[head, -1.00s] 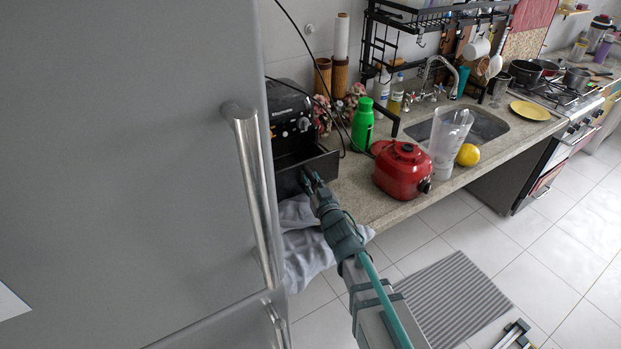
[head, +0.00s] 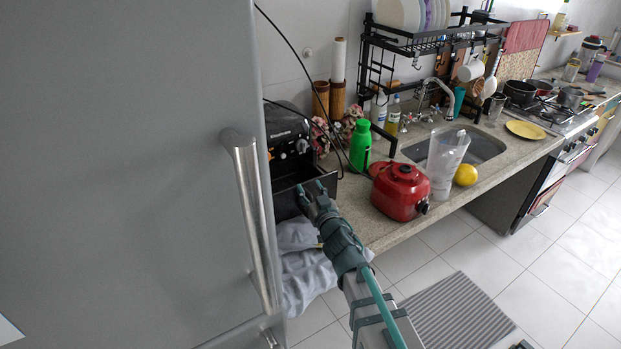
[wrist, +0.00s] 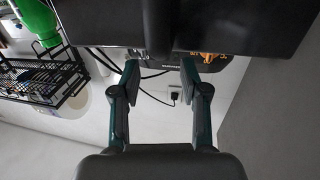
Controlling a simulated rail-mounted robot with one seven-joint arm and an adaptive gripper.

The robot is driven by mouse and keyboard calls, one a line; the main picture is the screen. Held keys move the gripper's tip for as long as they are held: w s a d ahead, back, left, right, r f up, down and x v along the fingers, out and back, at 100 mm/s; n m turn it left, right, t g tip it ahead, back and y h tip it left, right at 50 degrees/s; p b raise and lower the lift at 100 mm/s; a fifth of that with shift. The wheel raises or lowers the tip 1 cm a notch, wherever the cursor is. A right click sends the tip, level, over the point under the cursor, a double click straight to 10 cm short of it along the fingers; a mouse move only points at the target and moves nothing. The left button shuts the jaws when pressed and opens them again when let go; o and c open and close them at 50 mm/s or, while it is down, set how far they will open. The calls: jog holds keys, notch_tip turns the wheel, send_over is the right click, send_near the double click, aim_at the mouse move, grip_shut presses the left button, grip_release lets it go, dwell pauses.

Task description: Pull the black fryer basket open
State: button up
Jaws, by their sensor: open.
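The black air fryer (head: 287,130) stands on the counter beside the fridge. Its black basket (head: 284,203) sticks out from the lower front, with its open top showing in the head view. My gripper (head: 312,189) is open at the front of the basket, with two spread fingers. In the wrist view, the dark basket (wrist: 235,22) fills the top, with a black handle-like bar (wrist: 158,25) in the middle. My open gripper (wrist: 160,72) has nothing between its fingertips there. Whether a finger touches the basket or bar, I cannot tell.
The grey fridge (head: 120,170) stands close on the left. A red cooker (head: 400,192), green bottle (head: 360,145), clear pitcher (head: 446,165) and yellow fruit (head: 466,175) are on the counter to the right. A grey cloth (head: 305,265) hangs below the basket. A black cable hangs near the fryer.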

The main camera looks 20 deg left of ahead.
jog(key=shift+r, duration=2.5)
